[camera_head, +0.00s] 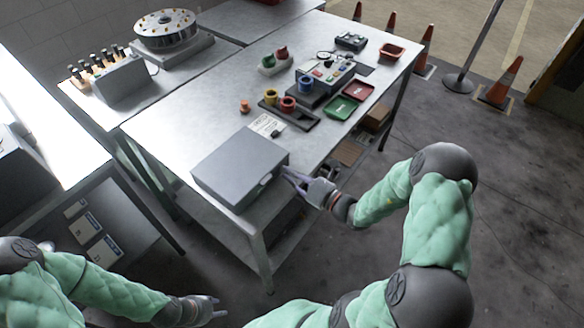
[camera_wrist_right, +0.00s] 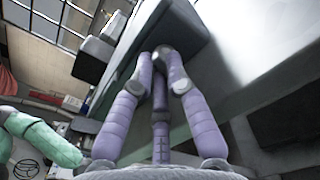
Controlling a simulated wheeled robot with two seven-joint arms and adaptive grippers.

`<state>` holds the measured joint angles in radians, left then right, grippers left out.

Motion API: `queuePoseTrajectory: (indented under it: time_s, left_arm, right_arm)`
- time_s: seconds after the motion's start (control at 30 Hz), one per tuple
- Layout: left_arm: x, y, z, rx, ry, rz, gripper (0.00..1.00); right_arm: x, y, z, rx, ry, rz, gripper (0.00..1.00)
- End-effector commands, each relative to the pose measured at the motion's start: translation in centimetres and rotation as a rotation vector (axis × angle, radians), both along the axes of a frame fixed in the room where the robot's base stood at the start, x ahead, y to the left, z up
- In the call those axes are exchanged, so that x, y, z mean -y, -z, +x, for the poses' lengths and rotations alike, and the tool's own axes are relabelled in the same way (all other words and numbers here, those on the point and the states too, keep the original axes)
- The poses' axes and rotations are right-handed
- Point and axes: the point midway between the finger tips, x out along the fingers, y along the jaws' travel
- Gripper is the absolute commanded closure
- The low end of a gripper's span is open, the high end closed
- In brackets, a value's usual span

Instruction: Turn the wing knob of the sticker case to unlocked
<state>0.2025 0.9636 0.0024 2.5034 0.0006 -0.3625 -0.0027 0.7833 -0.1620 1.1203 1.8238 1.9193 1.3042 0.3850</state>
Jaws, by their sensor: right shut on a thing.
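The sticker case (camera_head: 238,165) is a closed flat grey box at the near end of the metal workbench. My right gripper (camera_head: 287,173) is at the front right edge of the case, its purple-grey fingers reaching to the front face. In the right wrist view its fingertips (camera_wrist_right: 163,56) are close together against the grey case (camera_wrist_right: 172,22). They are shut on the wing knob, which is mostly hidden between them, so its angle cannot be read. My left gripper (camera_head: 216,303) is away from the bench at the bottom, open and empty.
On the workbench (camera_head: 180,140) behind the case are a paper card (camera_head: 267,125), a dark tray with coloured rollers (camera_head: 288,104), and green (camera_head: 341,107) and red (camera_head: 359,91) trays.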

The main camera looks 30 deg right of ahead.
Motion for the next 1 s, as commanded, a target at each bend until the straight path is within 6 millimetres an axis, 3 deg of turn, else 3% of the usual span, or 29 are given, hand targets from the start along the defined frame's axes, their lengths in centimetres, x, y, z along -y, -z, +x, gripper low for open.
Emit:
queuePoseTrajectory:
  time_s: [0.03, 0.4, 1.0]
  left_arm:
    - [0.0, -1.4, 0.0, 0.0, 0.0, 0.0, 0.6]
    - [0.0, -6.5, 0.0, 0.0, 0.0, 0.0, 0.6]
    - [0.0, -12.7, 0.0, 0.0, 0.0, 0.0, 0.6]
  right_arm:
    - [0.0, -0.5, 0.0, -0.023, 0.0, 0.044, 1.0]
    - [0.2, -0.5, 0.0, -0.156, 0.001, 0.37, 1.0]
    - [0.4, -0.2, 0.1, -0.365, 0.001, 0.875, 1.0]
